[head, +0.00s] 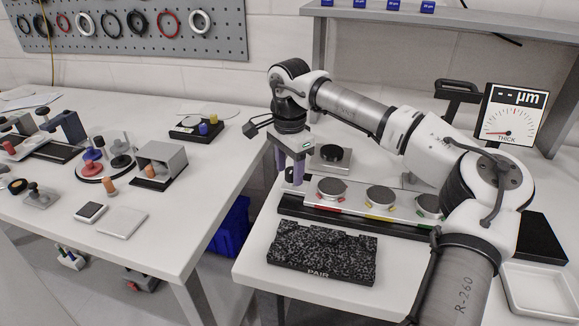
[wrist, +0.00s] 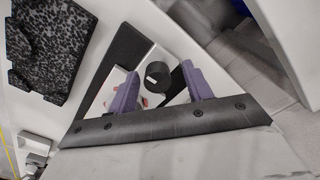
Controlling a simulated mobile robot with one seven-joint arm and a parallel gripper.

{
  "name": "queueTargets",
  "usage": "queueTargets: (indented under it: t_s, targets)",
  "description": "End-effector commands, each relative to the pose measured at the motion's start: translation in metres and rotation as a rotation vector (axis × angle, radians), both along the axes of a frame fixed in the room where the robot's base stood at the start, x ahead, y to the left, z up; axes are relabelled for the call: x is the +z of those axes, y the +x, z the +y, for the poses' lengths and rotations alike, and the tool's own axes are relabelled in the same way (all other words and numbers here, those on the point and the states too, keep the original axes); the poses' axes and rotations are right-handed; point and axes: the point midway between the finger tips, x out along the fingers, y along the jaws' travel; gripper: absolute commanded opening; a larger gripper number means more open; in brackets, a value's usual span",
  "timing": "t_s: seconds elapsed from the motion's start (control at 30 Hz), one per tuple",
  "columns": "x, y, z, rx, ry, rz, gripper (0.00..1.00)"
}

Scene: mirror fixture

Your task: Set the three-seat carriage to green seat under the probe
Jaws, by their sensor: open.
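The red-marked seat (head: 332,188) is at left, the yellow-marked seat (head: 380,196) in the middle, and the green-marked seat (head: 427,204) at right. My gripper (head: 290,180) is open, pointing down over the carriage's left end. In the wrist view its purple fingers (wrist: 160,68) stand on either side of a dark round knob (wrist: 156,82); I cannot tell if they touch it. The probe cannot be made out; my arm covers the area behind the green seat.
A speckled block (head: 322,258) marked PAIR lies in front of the rail. A dark round-topped block (head: 332,157) stands behind it. A white tray (head: 540,292) is at right. A gap separates the left table (head: 150,240).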

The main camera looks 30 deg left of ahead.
Motion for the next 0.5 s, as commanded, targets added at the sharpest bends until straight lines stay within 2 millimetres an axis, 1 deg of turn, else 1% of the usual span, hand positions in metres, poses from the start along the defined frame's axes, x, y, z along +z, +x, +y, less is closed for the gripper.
queueTargets:
  t_s: [0.13, 0.27, 0.5]
  targets:
    - [0.005, 0.0, 0.0, -0.001, 0.0, -0.001, 0.5]
    - [0.023, 0.0, 0.0, 0.0, 0.0, -0.003, 0.5]
    - [0.079, 0.0, 0.001, 0.0, 0.002, -0.004, 0.5]
